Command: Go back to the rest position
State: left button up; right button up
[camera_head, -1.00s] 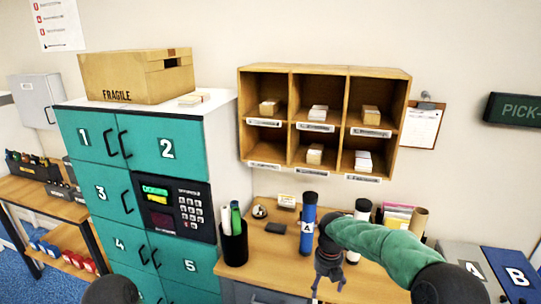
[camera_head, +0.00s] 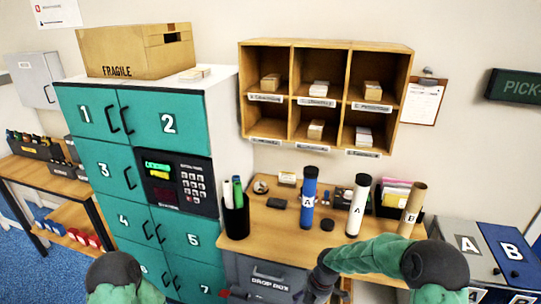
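My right gripper (camera_head: 316,286) hangs low in front of the desk, over the DROP BOX front, at the end of my green-sleeved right arm. Its fingers are dark and cut by the bottom edge; I see nothing held, but cannot tell how far they are open. My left arm shows only as a dark joint and green sleeve at the bottom left. A small dark piece (camera_head: 235,294) at the bottom edge may be my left gripper's tip; its fingers do not show clearly.
On the desk stand a blue tube (camera_head: 309,200), a white tube (camera_head: 357,205), a brown tube (camera_head: 412,208) and a black pen cup (camera_head: 236,222). Green lockers (camera_head: 170,185) are left, a wooden shelf (camera_head: 415,60) is above, and lettered bins (camera_head: 512,255) are right.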

jog(key=s+a+f+m+y+b, duration=0.1)
jog(key=s+f+m, duration=0.7)
jog(key=s+m, duration=0.4)
jog(key=s+a+f+m+b, duration=0.1)
jog(key=s+f+m, duration=0.7)
jog(key=s+m, duration=0.3)
jog(key=shift+s+a+f+m+t+y, duration=0.15)
jog(key=shift+s+a+m+t+y, duration=0.2)
jog(key=shift+m, duration=0.55)
